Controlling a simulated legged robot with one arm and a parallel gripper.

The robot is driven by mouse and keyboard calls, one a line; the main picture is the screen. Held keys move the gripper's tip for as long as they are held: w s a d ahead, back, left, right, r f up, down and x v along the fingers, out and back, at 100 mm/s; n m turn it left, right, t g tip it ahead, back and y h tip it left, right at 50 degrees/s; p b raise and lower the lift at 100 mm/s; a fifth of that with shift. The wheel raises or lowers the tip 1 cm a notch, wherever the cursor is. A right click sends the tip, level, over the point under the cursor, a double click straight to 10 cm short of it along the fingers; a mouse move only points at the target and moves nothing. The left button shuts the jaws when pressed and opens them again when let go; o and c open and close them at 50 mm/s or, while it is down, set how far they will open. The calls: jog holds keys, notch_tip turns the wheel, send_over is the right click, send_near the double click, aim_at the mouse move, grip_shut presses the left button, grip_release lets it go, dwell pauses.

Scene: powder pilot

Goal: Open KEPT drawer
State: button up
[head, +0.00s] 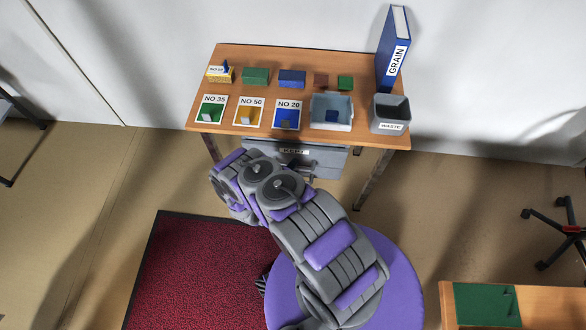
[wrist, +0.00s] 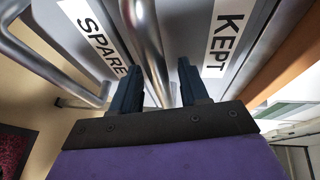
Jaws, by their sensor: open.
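The KEPT drawer (head: 325,157) is under the tabletop in the head view, its grey front partly hidden by my arm. Its label (wrist: 230,30) is at the right of the wrist view. A shiny bar handle (wrist: 146,40) runs beside that label. My gripper (wrist: 158,76) is open, with its dark fingertips on either side of this bar. The bar lies nearer the left finger; I cannot tell whether they touch. The SPARE label (wrist: 95,38) is on the neighbouring drawer front, with another bar handle (wrist: 50,68) farther left. My gripper is hidden behind my arm in the head view.
The wooden table (head: 355,64) holds coloured blocks, numbered cards, a pale blue tray (head: 345,103), a grey WASTE bin (head: 390,112) and a blue GRAIN binder (head: 394,50). A table leg (head: 372,180) stands right of the drawers. A dark red mat (head: 200,270) covers floor at left.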

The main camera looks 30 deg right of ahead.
jog(key=shift+c, duration=0.2)
grip_shut()
dwell(0.5)
